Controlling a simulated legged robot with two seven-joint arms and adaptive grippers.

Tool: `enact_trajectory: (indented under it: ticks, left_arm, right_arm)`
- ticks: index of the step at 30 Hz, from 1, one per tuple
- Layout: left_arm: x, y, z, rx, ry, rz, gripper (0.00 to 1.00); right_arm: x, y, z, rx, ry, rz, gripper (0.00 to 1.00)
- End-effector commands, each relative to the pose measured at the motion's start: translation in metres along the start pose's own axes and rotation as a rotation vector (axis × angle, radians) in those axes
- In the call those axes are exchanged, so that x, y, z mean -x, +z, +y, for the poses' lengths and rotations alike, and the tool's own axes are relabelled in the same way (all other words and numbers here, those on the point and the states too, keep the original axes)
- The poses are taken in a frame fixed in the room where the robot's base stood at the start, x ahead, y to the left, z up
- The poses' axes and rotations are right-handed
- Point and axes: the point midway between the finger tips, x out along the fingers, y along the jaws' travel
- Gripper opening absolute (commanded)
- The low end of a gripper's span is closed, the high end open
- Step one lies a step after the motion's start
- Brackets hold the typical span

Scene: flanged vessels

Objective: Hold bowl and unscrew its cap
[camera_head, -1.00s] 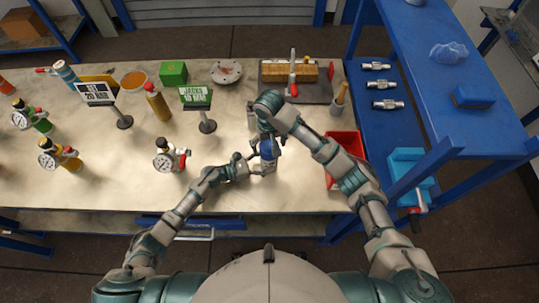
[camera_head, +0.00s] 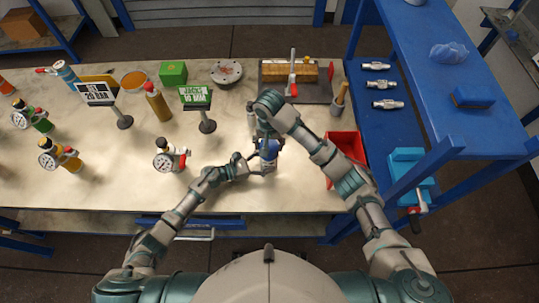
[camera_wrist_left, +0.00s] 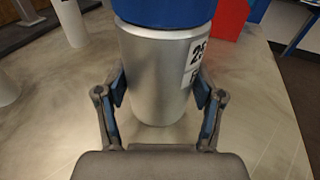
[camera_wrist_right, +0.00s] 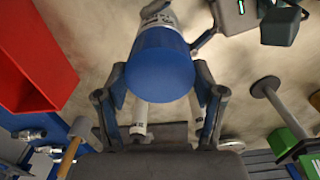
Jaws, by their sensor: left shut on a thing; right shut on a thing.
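The bowl is a silver metal cylinder (camera_wrist_left: 155,75) with a white number label; it stands upright on the bench and carries a blue cap (camera_wrist_right: 160,68). In the head view, the blue cap (camera_head: 268,150) shows just below my right gripper (camera_head: 265,142). My left gripper (camera_wrist_left: 160,92) is shut on the silver body from the side, one finger on each flank. My right gripper (camera_wrist_right: 160,90) is shut on the cap from above, its fingers on either side. The cap hides most of the body from the right wrist. The cap appears seated on the body.
A red bin (camera_head: 343,148) stands close on the right. A gauge vessel (camera_head: 170,158) stands to the left, and a green sign (camera_head: 195,97) behind it. A board with a red-handled clamp (camera_head: 293,80) lies at the back.

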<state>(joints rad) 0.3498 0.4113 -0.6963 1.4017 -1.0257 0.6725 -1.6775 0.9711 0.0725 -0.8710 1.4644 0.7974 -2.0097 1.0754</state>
Motion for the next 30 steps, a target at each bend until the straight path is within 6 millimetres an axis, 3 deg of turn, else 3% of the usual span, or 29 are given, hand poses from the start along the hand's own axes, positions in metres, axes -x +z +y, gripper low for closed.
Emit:
enact_trajectory:
  ticks: [15, 30]
  left_arm:
    - [0.0004, -0.0007, 0.0004, 0.000, 0.001, 0.001, 0.40]
    - [0.0006, -0.0006, 0.0004, -0.001, 0.001, 0.001, 0.40]
  right_arm:
    - [-0.0001, -0.0004, 0.0013, 0.981, 0.003, -0.002, 0.24]
    - [-0.0003, -0.0007, 0.0020, 1.163, 0.005, -0.003, 0.24]
